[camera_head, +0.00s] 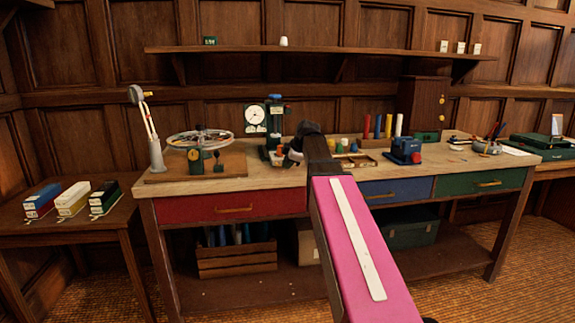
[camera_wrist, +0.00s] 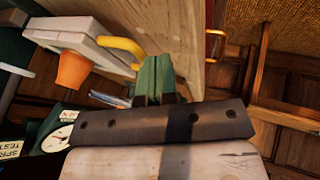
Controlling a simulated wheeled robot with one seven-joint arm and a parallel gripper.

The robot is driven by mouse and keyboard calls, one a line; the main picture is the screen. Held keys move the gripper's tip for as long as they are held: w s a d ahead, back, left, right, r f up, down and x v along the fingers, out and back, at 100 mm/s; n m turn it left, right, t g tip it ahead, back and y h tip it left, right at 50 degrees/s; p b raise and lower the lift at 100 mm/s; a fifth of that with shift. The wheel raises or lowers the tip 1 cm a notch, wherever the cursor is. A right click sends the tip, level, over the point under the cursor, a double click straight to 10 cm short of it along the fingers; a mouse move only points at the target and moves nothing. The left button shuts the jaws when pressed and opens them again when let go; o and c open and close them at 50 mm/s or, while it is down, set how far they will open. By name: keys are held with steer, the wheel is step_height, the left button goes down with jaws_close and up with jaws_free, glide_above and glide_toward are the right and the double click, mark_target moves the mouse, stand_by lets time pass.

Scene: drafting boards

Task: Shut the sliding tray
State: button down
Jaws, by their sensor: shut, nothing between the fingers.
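In the wrist view a pale grey tray-like part (camera_wrist: 72,33) with a yellow handle (camera_wrist: 122,46) lies at the upper left on the bench, and I take it to be the sliding tray. An orange cup-like piece (camera_wrist: 72,71) is at its near side. How far out the tray is I cannot tell. My gripper (camera_wrist: 154,62) is shut and empty, its green fingers close beside the yellow handle; contact is unclear. In the head view my arm reaches over the bench and largely hides this spot.
The wooden bench (camera_head: 222,185) has red (camera_head: 190,210), blue (camera_head: 410,188) and green (camera_head: 460,184) drawers that look shut. A dial tester (camera_head: 255,117) stands at the back, a wheel device (camera_head: 200,138) to the left, a blue device (camera_head: 405,150) to the right.

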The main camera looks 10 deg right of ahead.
steer(key=w, duration=1.6)
steer(key=shift+w, duration=0.35)
